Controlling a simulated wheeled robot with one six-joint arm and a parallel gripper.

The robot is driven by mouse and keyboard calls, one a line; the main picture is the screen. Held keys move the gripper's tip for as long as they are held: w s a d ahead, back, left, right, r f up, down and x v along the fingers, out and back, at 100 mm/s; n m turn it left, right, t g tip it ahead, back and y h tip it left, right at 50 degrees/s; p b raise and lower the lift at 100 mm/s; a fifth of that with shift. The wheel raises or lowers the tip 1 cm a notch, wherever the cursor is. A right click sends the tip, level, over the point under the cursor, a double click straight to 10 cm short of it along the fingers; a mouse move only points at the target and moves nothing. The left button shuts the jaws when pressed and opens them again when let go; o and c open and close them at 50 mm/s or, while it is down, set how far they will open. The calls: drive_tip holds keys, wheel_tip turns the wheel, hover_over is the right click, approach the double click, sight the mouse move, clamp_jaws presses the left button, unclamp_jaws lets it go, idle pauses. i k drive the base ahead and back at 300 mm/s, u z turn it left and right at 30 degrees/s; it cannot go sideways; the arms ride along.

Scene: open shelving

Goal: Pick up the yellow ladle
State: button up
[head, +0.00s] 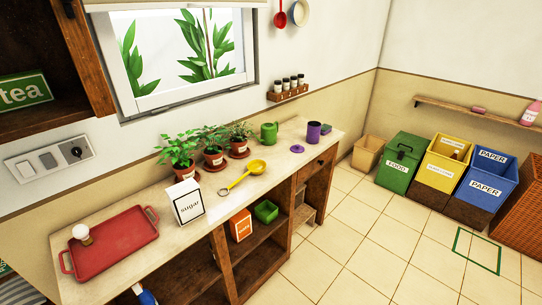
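The yellow ladle (246,174) lies on the pale countertop (165,205), right of the white sugar box (186,201) and in front of the potted plants. Its round bowl (257,167) points to the back right. My gripper is not in view.
Several potted plants (213,158) stand behind the ladle. A green watering can (269,133), a purple cup (313,132) and a purple lid (297,149) are to its right. A red tray (118,240) is at the left. The tiled floor (345,235) in front is clear.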

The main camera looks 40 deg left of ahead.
sight(255, 167)
drive_tip(key=u, duration=0.3)
drive_tip(key=i, duration=1.2)
drive_tip(key=u, duration=1.75)
drive_tip(key=i, duration=1)
drive_tip(key=u, duration=1.15)
drive_tip(key=i, duration=0.2)
drive_tip(key=u, duration=0.05)
